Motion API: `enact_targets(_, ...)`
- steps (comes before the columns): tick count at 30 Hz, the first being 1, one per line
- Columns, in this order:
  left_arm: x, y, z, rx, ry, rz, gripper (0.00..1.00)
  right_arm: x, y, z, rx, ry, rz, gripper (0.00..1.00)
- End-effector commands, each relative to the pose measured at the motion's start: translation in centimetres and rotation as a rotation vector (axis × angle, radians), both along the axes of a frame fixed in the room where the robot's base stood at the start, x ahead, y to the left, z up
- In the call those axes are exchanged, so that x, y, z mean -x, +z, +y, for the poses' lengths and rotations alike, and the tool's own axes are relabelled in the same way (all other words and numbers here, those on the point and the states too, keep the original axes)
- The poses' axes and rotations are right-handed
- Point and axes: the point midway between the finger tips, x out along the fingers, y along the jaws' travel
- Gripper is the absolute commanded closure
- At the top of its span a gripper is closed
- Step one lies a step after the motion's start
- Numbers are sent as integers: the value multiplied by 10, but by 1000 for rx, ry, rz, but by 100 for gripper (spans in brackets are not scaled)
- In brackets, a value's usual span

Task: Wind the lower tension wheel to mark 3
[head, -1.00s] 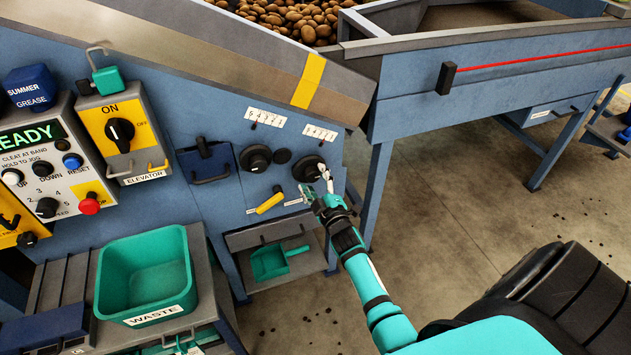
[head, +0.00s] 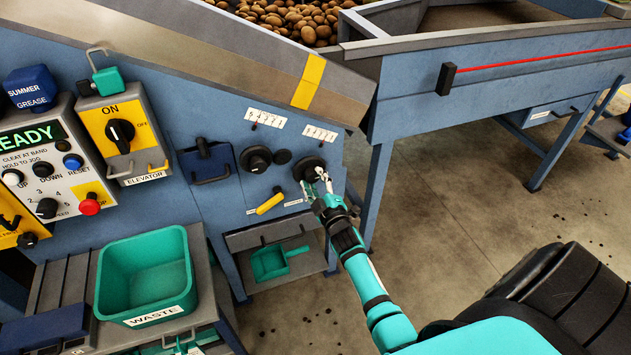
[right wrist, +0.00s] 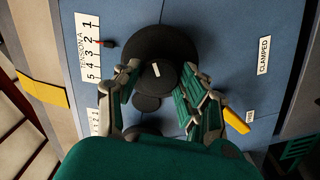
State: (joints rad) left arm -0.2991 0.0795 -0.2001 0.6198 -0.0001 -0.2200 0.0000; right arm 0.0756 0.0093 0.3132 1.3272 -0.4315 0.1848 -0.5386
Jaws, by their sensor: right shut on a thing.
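The lower tension wheel (head: 309,167) is the right-hand, lower of two black wheels on the blue panel. My right gripper (head: 317,183) is at its front. In the right wrist view, my right gripper (right wrist: 160,78) is shut on the raised hub (right wrist: 162,76) of the wheel, one finger on each side. A short white mark shows on the hub. The TENSION A scale (right wrist: 88,48), numbered 1 to 5, lies beside the wheel; its red-tipped pointer (right wrist: 107,43) looks close to 2. My left gripper is out of view.
The other wheel (head: 256,158) and its scale (head: 265,117) sit to the left. A yellow lever (head: 270,203) sits below, between labels; CLAMPED and FREE read in the wrist view. A green scoop (head: 270,263) lies in the opening below. A green waste bin (head: 145,250) stands left.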

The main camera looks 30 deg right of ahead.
Motion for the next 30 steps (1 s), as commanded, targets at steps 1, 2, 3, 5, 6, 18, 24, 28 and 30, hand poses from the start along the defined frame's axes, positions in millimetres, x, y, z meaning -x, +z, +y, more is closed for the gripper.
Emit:
enact_targets(1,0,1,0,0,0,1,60,0,0,0,-19,1,-4,91)
enact_targets(2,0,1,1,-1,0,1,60,0,0,0,-31,1,-7,91)
enact_targets(3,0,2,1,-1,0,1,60,0,0,0,-49,1,-10,91)
enact_targets(5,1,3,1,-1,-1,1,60,0,0,0,-86,1,-20,91)
enact_targets(6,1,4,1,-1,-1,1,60,0,0,0,-111,1,-26,91)
enact_targets(18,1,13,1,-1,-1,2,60,0,0,0,-464,0,-109,91)
enact_targets(24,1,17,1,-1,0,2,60,0,0,1,-649,0,-154,91)
enact_targets(28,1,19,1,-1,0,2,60,0,0,1,-769,0,-183,91)
enact_targets(30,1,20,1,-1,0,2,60,0,-1,1,-833,0,-198,91)
